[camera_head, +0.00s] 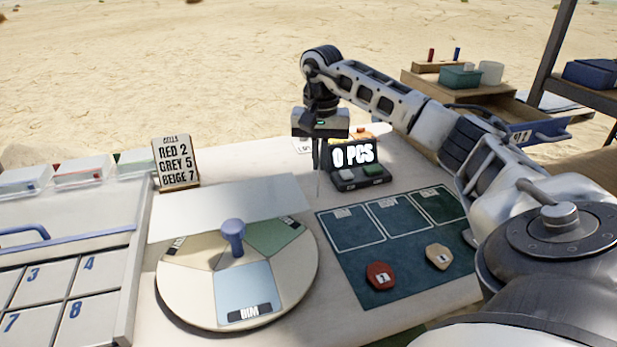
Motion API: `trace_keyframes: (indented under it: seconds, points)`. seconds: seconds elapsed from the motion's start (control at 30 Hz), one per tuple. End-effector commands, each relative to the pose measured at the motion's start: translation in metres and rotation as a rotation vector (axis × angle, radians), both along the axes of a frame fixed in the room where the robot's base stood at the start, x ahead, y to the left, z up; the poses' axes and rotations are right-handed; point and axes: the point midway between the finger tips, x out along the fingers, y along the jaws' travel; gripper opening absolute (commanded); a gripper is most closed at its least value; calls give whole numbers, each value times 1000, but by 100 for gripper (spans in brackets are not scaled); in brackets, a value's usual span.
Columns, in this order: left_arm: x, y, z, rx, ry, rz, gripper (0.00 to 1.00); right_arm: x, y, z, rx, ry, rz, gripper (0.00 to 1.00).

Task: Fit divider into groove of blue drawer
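A blue drawer front (548,130) with a small label shows at the right, below the shelf and partly hidden by my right arm. Its groove is not visible. My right gripper (318,165) points down over the table, just left of the black counter display. A thin, pale upright strip shows below its body; I cannot tell whether this is a finger or a divider seen edge-on. No divider can be made out for certain. Whether the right gripper is open or shut is unclear. My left gripper is out of view.
The counter (358,165) reads "0 PCS". A round sorting disc (185,290) with a blue knob (233,235) stands mid-table. A dark mat (400,282) holds red and beige pieces. A white numbered cabinet (95,250) is at left. A wooden shelf (470,95) stands back right.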

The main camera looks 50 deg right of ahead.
Motion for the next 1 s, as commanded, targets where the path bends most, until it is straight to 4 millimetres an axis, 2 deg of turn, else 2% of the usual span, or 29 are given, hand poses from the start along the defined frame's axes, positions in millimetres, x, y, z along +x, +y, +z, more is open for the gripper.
trace_keyframes:
  seconds: [0.03, 0.2, 0.43, 0.6, 1.0]
  points:
    - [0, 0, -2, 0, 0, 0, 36, 8, -1, -12, 4, 2, -1, 0]
    - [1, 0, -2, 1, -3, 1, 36, 25, -7, -32, 1, 0, -2, 0]
    - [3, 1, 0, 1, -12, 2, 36, 35, -9, -46, 1, 1, 0, 0]
    - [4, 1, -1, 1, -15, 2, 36, 33, -10, -71, -1, 3, 0, 0]
    - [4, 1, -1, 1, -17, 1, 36, 33, -10, -78, -1, 0, 0, 0]
